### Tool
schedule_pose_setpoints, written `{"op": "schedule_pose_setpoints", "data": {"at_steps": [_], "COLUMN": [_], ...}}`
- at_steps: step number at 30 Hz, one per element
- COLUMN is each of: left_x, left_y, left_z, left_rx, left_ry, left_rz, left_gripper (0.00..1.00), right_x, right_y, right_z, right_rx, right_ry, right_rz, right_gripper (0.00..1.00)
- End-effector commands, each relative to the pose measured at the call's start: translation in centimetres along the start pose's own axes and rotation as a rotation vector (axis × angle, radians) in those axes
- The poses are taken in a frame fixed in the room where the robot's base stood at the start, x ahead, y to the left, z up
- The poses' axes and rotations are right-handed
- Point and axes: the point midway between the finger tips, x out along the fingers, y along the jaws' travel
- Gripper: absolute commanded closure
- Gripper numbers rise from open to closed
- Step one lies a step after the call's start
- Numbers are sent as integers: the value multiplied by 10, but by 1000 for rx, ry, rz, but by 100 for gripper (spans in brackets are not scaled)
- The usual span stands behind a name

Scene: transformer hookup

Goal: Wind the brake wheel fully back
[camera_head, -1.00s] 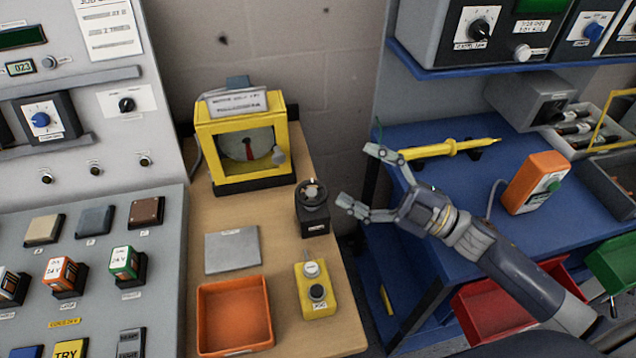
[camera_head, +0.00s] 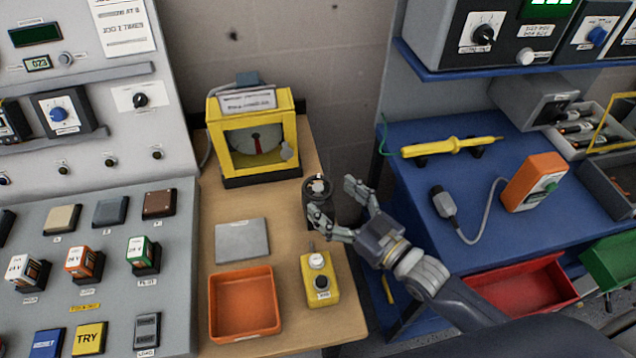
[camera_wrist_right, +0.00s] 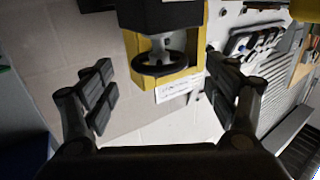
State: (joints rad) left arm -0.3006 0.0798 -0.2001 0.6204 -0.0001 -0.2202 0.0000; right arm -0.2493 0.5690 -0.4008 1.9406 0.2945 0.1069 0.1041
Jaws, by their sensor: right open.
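The brake wheel is the dark handwheel (camera_head: 318,188) on top of a small black block on the wooden bench. In the right wrist view the wheel (camera_wrist_right: 160,63) shows its rim and spokes, between the fingers in the picture and beyond their tips. My right gripper (camera_head: 336,207) is open, just right of the wheel, one finger behind and one in front of it. It also shows open and empty in the right wrist view (camera_wrist_right: 162,88). I cannot tell whether a finger touches the wheel or block. My left gripper is not in view.
A yellow-framed dial box (camera_head: 254,136) stands behind the wheel. A grey plate (camera_head: 242,240), an orange tray (camera_head: 245,302) and a yellow button box (camera_head: 319,280) lie nearer. A button console (camera_head: 95,255) is left; a blue bench (camera_head: 420,140) is right.

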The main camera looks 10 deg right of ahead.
Motion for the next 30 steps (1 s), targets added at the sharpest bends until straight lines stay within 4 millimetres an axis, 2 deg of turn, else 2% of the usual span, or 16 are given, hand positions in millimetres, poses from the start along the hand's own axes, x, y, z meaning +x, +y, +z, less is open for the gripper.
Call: {"op": "schedule_pose_setpoints", "data": {"at_steps": [3, 9, 21, 23, 27, 30], "left_x": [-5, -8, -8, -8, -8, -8], "left_y": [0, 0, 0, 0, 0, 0], "left_z": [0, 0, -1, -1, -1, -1], "left_rx": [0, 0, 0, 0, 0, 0], "left_ry": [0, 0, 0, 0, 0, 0], "left_rz": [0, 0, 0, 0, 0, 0], "left_gripper": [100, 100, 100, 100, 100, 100], "right_x": [22, 45, 52, 52, 52, 52], "right_y": [0, 0, 0, 0, 0, 0], "right_z": [-2, -1, 0, 0, 0, 0], "right_rx": [-1, -2, -2, -2, -2, -2], "right_ry": [3, 2, 1, 1, 1, 1], "right_rz": [1, 0, 0, 0, 0, 0], "right_gripper": [21, 21, 21, 32, 64, 66]}}
